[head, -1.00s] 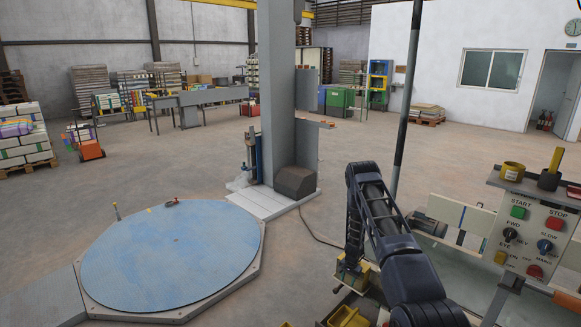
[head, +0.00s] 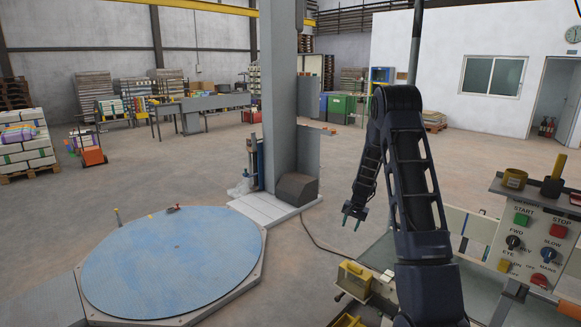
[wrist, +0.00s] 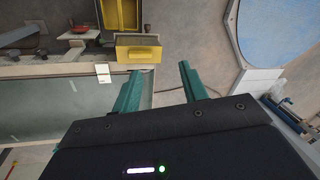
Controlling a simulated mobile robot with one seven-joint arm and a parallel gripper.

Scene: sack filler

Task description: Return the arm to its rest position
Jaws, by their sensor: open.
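My gripper (head: 354,216) hangs at the end of my raised, folded dark arm in the head view, right of the grey column and above the floor. Its two green fingers are apart with nothing between them. In the wrist view the open gripper (wrist: 160,80) shows against the floor, beside a yellow bin (wrist: 138,48) and a pale bench edge. It touches nothing that I can see.
A control panel (head: 537,240) with buttons stands right of my arm. A yellow box (head: 355,277) is below the gripper. A blue round turntable (head: 175,262) lies at left, by a grey column (head: 285,110). Floor behind is open.

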